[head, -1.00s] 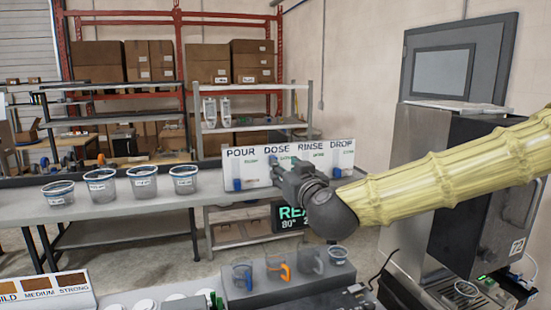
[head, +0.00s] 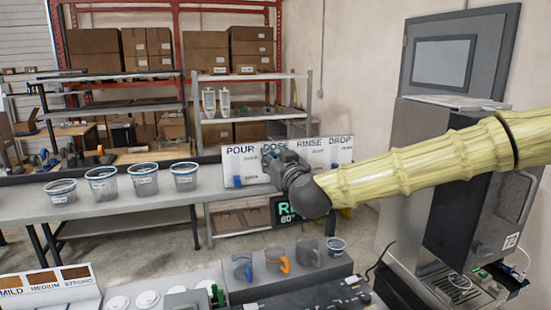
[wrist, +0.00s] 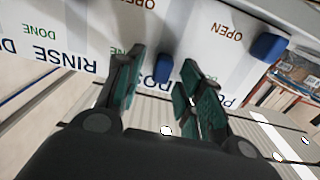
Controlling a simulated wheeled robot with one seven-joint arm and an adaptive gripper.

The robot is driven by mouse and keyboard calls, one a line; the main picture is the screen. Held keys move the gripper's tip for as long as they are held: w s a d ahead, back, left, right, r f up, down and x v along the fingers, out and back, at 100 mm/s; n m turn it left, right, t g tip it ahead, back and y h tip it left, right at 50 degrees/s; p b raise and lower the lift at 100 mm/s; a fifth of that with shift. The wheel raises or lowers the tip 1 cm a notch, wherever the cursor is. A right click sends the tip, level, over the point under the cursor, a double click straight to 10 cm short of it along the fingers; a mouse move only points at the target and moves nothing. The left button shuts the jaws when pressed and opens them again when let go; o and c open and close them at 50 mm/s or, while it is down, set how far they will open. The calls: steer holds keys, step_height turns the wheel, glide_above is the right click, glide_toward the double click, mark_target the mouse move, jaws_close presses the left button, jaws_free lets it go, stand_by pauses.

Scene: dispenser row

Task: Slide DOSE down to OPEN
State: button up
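The white dispenser panel (head: 312,148) carries the titles POUR, DOSE, RINSE and DROP. My gripper (head: 275,160) is in front of its DOSE column in the head view and hides much of it. In the wrist view the panel is seen turned over. The blue DOSE handle (wrist: 162,68) sits near the DOSE title, between the two spread fingers of my gripper (wrist: 160,72). I cannot tell whether either finger touches it. The blue POUR handle (wrist: 268,47) is to the right, farther from its title, near an orange OPEN label (wrist: 222,32).
Several clear cups (head: 102,182) stand on the grey bench (head: 125,208) left of the panel. A dark display (head: 283,212) sits below the panel, partly behind my arm. A tall dark machine (head: 460,190) is at the right.

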jaws_close()
step_height(320, 180, down, 3)
steer(key=b, duration=0.2)
steer(key=shift+b, duration=0.3)
jaws_free()
steer(key=shift+d, duration=0.1)
steer(key=shift+s, duration=0.15)
